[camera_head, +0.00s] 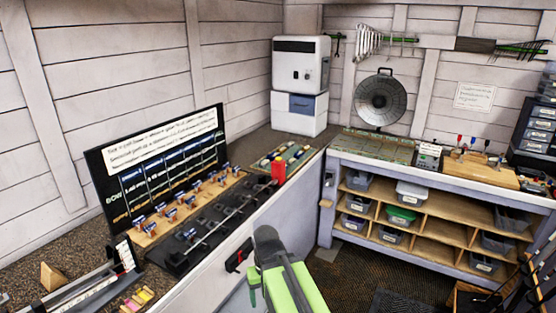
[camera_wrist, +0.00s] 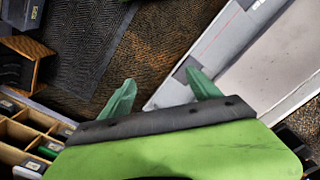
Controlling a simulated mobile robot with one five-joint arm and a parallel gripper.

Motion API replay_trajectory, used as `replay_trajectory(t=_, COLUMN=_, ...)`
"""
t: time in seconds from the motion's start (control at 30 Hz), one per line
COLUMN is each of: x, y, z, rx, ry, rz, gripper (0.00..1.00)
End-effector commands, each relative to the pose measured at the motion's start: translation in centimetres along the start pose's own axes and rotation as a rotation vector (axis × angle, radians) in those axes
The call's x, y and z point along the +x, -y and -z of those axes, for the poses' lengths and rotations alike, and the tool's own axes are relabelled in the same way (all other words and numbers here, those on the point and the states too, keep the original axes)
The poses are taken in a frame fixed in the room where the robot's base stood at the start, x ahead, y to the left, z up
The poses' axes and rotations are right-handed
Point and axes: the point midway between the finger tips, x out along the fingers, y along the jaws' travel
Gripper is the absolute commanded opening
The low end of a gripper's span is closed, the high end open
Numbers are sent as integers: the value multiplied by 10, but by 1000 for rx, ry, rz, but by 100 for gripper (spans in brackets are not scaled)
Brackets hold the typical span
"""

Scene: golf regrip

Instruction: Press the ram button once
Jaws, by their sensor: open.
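I cannot make out with certainty which part is the ram button. A white boxy machine (camera_head: 300,64) stands in the far corner of the counter, with a small dark round feature (camera_head: 307,75) on its front; its label, if any, is too small to read. My gripper (camera_wrist: 160,93) is open and empty in the wrist view, its two green fingers apart over the dark floor. In the head view my green arm is low in the middle, in front of the left bench and well short of the machine.
A shelf bench (camera_head: 340,215) with several bins stands at the right. The dark floor (camera_head: 350,275) between them has free room.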

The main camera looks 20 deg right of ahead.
Motion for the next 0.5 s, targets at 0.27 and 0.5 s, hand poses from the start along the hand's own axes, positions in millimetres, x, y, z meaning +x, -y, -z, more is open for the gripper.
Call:
replay_trajectory(t=0.27, x=0, y=0, z=0, rx=0, ry=0, rz=0, gripper=46)
replay_trajectory(t=0.5, x=0, y=0, z=0, rx=0, ry=0, rz=0, gripper=14)
